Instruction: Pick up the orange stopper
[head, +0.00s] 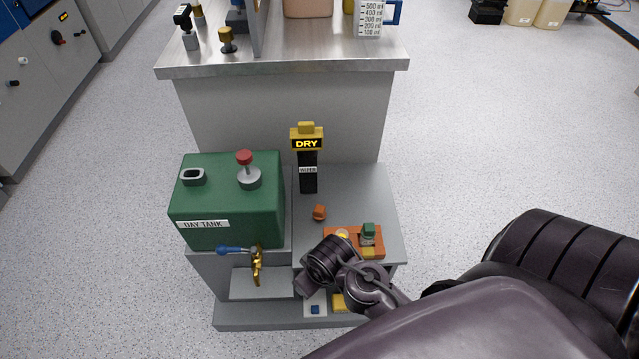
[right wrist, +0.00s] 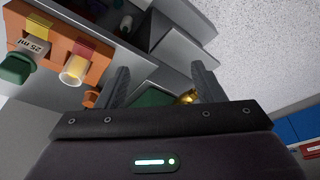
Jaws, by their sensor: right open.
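The orange stopper (head: 319,212) sits on the grey shelf, to the right of the green tank and in front of the wiper post. In the right wrist view, a small orange piece (right wrist: 91,98), likely the stopper, shows left of the left finger, beside the orange rack. My right gripper (right wrist: 162,85) is open with nothing between its fingers. In the head view my right arm reaches in from the right over the front of the shelf, below the stopper; its fingertips are hard to make out there. My left gripper is not in view.
An orange rack (head: 372,253) holds a green-capped vial (head: 368,233) and an open glass with yellow liquid (right wrist: 78,68), close to my right arm. The green day tank (head: 225,200) with a brass tap (head: 257,264) stands left. The wiper post (head: 308,172) stands behind the stopper.

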